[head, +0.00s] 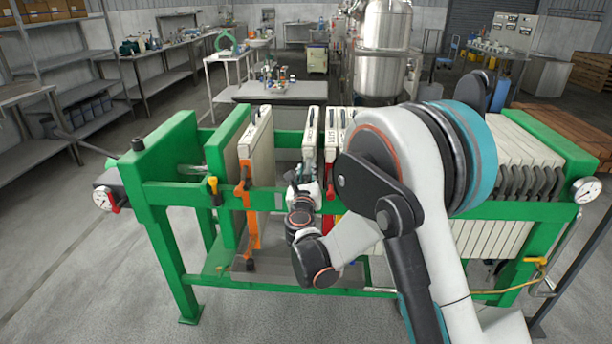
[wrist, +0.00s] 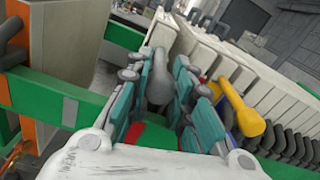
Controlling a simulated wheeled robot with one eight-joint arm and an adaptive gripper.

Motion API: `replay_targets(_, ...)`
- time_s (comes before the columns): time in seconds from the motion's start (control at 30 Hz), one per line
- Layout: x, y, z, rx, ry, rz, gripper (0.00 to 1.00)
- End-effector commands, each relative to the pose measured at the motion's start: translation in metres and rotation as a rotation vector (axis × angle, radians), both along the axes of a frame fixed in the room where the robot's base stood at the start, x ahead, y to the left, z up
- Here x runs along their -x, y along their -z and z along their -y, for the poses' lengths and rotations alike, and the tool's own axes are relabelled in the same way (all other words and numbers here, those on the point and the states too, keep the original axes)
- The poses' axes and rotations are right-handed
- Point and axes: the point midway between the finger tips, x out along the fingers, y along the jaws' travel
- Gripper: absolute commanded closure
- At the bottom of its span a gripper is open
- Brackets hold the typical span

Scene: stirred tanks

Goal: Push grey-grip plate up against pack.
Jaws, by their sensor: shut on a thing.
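The grey-grip plate (head: 310,130) is a pale upright slab hanging between the green rails of the press. In the wrist view its grey grip (wrist: 159,82) sits between the teal fingers of my gripper (wrist: 166,76), which is shut on it. In the head view my gripper (head: 303,184) is at the near rail, and my arm hides much of what lies to the right. The pack (head: 522,142) of pale plates with black grips stands at the right; its black grips also show in the wrist view (wrist: 284,142). A narrow gap shows right of the grey-grip plate.
An orange-grip plate (head: 256,140) stands apart at the left, with open space between. A red grip (head: 330,178) is close right of my gripper. A yellow grip (wrist: 241,110) is right of my fingers. The green near rail (head: 400,205) runs below the grips.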

Motion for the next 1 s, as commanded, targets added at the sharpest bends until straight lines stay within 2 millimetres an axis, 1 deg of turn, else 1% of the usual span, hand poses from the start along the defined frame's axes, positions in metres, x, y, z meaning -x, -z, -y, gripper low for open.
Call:
replay_targets(0.03, -0.001, 0.0, 0.01, 0.001, 0.008, 0.001, 1.0)
replay_targets(0.2, 0.0, 0.0, 0.029, 0.002, 0.01, 0.001, 1.0)
replay_targets(0.3, 0.0, 0.0, 0.033, 0.002, 0.008, 0.001, 1.0)
replay_targets(0.53, 0.0, -0.001, 0.034, 0.002, 0.01, 0.001, 1.0)
replay_targets(0.57, 0.0, -0.001, 0.034, 0.002, 0.01, 0.001, 0.73)
replay_targets(0.6, 0.0, -0.001, 0.034, 0.002, 0.01, 0.001, 0.64)
replay_targets(0.63, 0.0, -0.001, 0.034, 0.002, 0.01, 0.001, 0.57)
replay_targets(1.0, 0.001, 0.0, 0.031, 0.001, 0.005, 0.0, 0.57)
